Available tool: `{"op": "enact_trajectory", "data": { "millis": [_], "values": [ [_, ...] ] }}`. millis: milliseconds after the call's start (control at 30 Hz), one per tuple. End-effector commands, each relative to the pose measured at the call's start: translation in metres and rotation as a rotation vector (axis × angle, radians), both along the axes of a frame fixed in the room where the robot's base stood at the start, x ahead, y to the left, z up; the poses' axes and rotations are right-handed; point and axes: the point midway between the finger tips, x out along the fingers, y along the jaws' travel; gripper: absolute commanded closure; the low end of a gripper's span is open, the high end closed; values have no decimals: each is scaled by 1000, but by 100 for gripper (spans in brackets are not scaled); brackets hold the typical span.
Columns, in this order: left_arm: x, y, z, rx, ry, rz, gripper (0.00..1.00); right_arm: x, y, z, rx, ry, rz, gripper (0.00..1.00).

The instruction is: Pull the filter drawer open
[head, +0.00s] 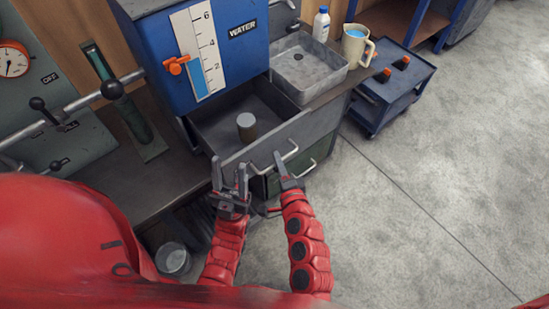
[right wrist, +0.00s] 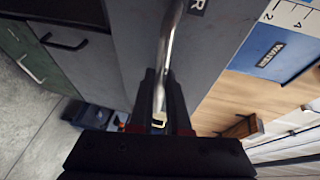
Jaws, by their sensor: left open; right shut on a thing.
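The filter drawer (head: 207,127) stands pulled out below the blue water tank, with a grey cylindrical filter (head: 247,129) upright inside. Its front panel carries a metal bar handle (head: 292,148). My right gripper (head: 281,160) is shut on this handle. In the right wrist view the handle (right wrist: 171,40) runs down between the two dark fingers (right wrist: 160,97) of my right gripper. My left gripper (head: 229,179) is open and empty, just in front of the drawer's front panel, left of the handle. Part of the handle is hidden by my right gripper.
A lower green drawer with its own handle (head: 307,168) sits below. A grey sink (head: 307,68) and a beige jug (head: 356,45) are at the right. A blue cart (head: 395,88) stands beyond. A metal bucket (head: 173,260) is at lower left. The floor (head: 440,180) to the right is clear.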

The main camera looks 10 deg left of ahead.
Motion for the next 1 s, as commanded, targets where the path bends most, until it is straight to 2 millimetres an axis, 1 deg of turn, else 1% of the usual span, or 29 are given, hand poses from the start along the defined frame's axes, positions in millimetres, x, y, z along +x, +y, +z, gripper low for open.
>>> {"op": "enact_trajectory", "data": {
  "millis": [33,467,500,633,667,1000],
  "values": [
    [0,0,-1,0,0,0,50,-2,0,-2,-2,4,4,100],
    [0,0,-2,0,0,0,50,-3,-1,-2,-2,4,5,100],
    [0,0,-2,0,0,0,50,-3,-1,-2,-2,4,5,82],
    [0,0,-2,0,0,0,50,-3,-1,-1,-2,3,4,58],
    [0,0,-2,0,0,0,50,-3,-2,-1,-2,3,4,55],
    [0,0,-1,0,0,0,50,-5,-3,0,0,1,2,55]
  ]
}}
